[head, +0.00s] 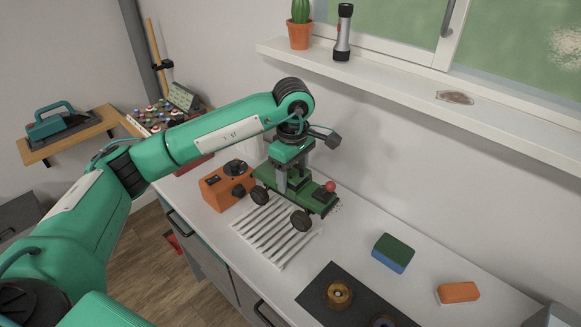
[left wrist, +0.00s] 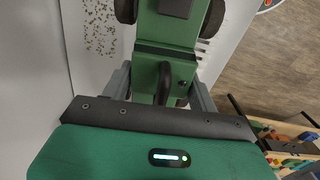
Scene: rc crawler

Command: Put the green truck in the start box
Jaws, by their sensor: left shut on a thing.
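The green truck (head: 318,201) with black wheels and a red knob on top is at the white slatted piece (head: 262,238) on the counter. My left gripper (head: 293,180) comes down from above and is shut on the truck. In the left wrist view, the truck's green body (left wrist: 172,40) lies between the two grey fingers (left wrist: 162,88), with dark wheels on either side. I cannot tell whether its wheels touch the slats. I cannot make out a marked start box. My right gripper is not in view.
An orange box with a black knob (head: 216,190) stands left of the truck. A dark plate with brass pieces (head: 312,291) lies in front. A green-blue sponge (head: 392,254) and an orange block (head: 458,292) are to the right. The counter between them is clear.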

